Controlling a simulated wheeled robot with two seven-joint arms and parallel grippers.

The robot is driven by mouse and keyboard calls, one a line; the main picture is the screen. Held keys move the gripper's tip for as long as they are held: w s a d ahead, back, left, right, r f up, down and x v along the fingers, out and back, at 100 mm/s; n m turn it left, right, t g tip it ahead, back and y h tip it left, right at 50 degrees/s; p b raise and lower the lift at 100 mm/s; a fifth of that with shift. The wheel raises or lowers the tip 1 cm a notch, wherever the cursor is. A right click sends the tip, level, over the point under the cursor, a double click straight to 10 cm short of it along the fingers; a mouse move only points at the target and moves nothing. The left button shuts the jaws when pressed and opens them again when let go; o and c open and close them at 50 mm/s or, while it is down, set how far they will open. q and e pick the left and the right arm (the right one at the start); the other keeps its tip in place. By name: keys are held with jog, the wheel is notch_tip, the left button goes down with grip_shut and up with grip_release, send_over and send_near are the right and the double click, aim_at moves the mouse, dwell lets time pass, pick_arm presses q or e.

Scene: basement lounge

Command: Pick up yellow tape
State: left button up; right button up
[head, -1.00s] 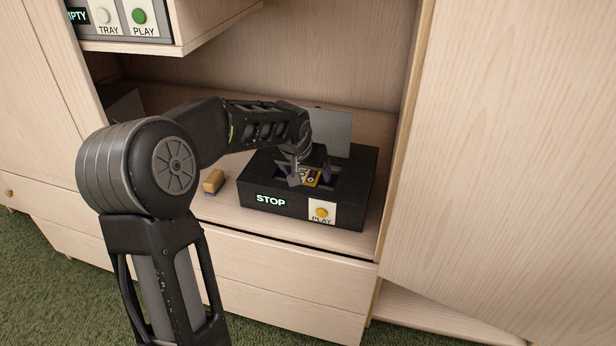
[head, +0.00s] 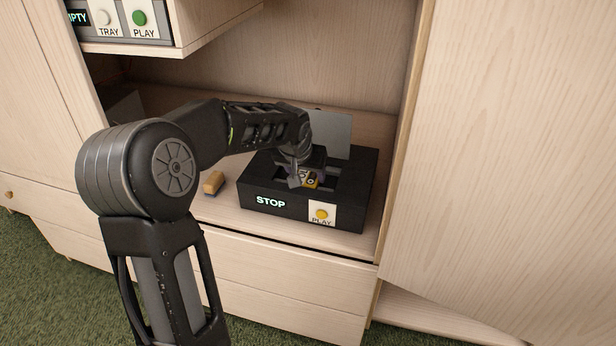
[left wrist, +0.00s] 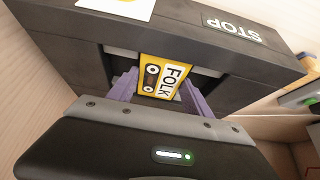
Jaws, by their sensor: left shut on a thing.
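The yellow tape (head: 311,181) is a small cassette, with a white label reading FOLK in the left wrist view (left wrist: 163,77). It sits at the open well of the black tape player (head: 275,222), whose grey lid stands up behind. My left gripper (head: 305,181) reaches down over the well and is shut on the yellow tape. In the left wrist view its purple fingers (left wrist: 160,92) are on both sides of the tape. I cannot tell whether the tape is clear of the well. My right gripper is not in view.
The player shows STOP and has a PLAY button (head: 322,214). A small wooden block-like eraser (head: 213,183) lies left of it on the shelf. An upper shelf holds a device with TRAY (head: 105,18) and PLAY buttons. A cabinet panel (head: 510,150) closes off the right side.

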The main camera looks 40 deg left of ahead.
aim_at(306, 177)
pick_arm(q)
jog(key=c, duration=0.5)
jog(key=shift+r, duration=0.1)
jog(key=shift+r+p, duration=0.4)
jog(key=shift+r, duration=0.4)
notch_tip(306, 177, up, 2)
jog(key=shift+r+p, duration=0.2)
jog(key=shift+p, duration=0.25)
jog(key=s+d, duration=0.2)
jog(key=s, duration=0.3)
jog(key=s+d, duration=0.2)
jog(key=s, duration=0.4)
jog(key=s+d, duration=0.2)
jog(key=s, duration=0.4)
jog(key=shift+f, duration=0.3)
